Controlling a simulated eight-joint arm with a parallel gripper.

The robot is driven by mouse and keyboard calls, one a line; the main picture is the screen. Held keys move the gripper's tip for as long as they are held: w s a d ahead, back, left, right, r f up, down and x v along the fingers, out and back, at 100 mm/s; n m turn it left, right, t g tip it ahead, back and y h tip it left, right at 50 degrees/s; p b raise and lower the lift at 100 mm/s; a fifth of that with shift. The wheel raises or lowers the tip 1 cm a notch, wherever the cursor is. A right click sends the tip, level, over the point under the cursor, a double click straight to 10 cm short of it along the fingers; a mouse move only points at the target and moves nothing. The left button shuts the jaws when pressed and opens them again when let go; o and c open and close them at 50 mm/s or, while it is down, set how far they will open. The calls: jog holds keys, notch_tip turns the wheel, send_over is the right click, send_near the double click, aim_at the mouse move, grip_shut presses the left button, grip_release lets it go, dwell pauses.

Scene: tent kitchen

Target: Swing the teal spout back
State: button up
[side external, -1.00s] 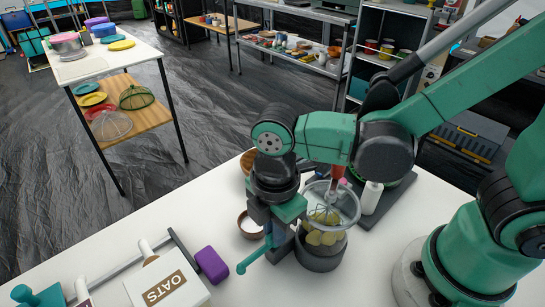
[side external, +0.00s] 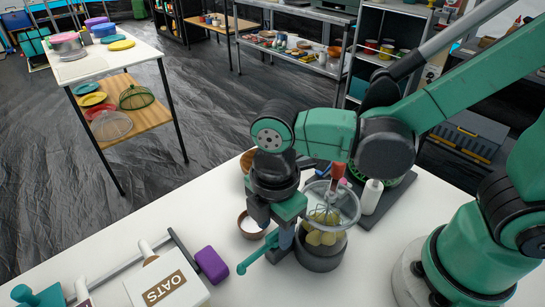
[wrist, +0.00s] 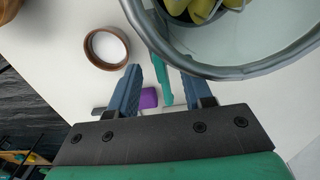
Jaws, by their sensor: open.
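The teal spout (side external: 258,254) points out to the lower left from the side of a round glass vessel (side external: 322,242) with a metal rim, a dark base and yellow pieces inside. My gripper (side external: 284,240) is beside the vessel, above the spout's inner end. In the wrist view the spout (wrist: 165,88) runs between the two open blue fingers of my gripper (wrist: 160,72), with gaps on both sides. The vessel's rim (wrist: 240,70) fills the upper right there. I cannot tell how far down the fingers reach around the spout.
A small brown bowl with white contents (side external: 250,225) stands just left of my gripper. An oats box (side external: 165,283) and a purple block (side external: 211,265) lie at the lower left. The table front is clear.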

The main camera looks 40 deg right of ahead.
aim_at(275, 231)
jog(key=shift+r, duration=2.6)
jog(key=shift+d, duration=0.1)
jog(key=w+d+r+m+t, duration=0.1)
jog(key=w+d+m+t, duration=0.1)
jog(key=d+m, duration=0.5)
jog(key=w+d+r+m+t, duration=0.1)
jog(key=d+m+t, duration=0.4)
jog(key=m, duration=0.5)
jog(key=shift+w+d+r+m, duration=0.15)
jog(key=shift+w+d+m, duration=0.35)
jog(key=shift+d, duration=0.5)
jog(key=shift+w, duration=0.1)
